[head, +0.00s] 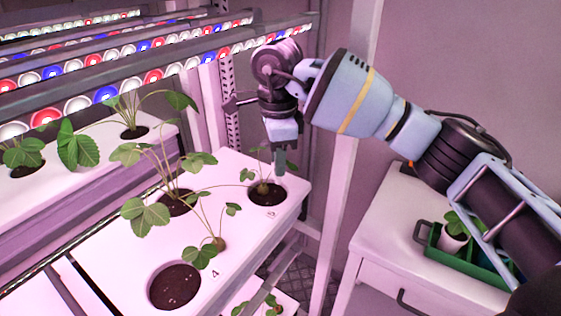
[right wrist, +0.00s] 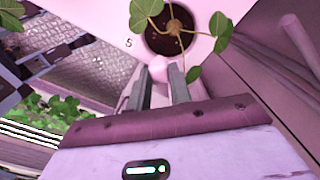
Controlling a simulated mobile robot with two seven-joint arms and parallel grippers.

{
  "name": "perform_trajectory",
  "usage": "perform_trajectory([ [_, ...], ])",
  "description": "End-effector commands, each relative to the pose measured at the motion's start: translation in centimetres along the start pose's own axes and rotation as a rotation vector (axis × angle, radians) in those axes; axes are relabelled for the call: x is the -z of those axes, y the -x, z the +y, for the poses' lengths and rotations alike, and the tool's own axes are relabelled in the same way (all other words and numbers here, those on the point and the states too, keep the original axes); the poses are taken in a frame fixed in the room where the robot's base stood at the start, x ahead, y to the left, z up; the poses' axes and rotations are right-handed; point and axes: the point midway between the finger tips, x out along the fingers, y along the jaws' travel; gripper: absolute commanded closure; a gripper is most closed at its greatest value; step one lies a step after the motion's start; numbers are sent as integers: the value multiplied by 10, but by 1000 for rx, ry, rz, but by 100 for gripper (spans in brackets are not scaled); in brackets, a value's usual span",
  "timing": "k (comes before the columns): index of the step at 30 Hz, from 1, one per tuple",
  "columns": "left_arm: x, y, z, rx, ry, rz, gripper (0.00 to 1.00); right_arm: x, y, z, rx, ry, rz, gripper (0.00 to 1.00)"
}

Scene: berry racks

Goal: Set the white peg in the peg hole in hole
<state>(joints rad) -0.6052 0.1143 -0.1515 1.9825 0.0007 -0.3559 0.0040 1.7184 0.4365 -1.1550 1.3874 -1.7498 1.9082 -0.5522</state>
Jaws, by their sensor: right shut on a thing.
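My right gripper (head: 280,163) points down over the far right corner of the white rack tray (head: 240,243), above the soil hole marked 5 (head: 267,197), which holds a small plant. In the right wrist view its two fingers are shut on a pale pinkish-white piece, the white peg (right wrist: 160,68). The plant hole also shows just beyond the fingertips there (right wrist: 176,32). In the head view the peg is hidden by the gripper. I cannot make out the peg hole, nor whether the peg touches the tray. My left gripper is out of view.
A soil hole marked 4 (head: 174,287) lies nearer in the tray, with leafy plants around it. A metal post (head: 345,150) stands right of the tray. A green carrier (head: 470,256) with a potted seedling sits on a white cabinet (head: 385,235). Light bars (head: 150,75) hang behind.

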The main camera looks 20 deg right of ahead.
Motion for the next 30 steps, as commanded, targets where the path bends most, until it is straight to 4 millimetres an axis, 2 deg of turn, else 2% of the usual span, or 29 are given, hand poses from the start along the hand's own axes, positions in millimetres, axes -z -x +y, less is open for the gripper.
perform_trajectory([
  [3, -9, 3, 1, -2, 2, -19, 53, 0, 0, 0, -1, -4, 0, 100],
  [13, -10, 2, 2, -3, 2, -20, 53, 0, -5, 0, -1, -3, 1, 100],
  [30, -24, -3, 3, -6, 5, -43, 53, 0, -41, 0, -1, -3, 0, 100],
])
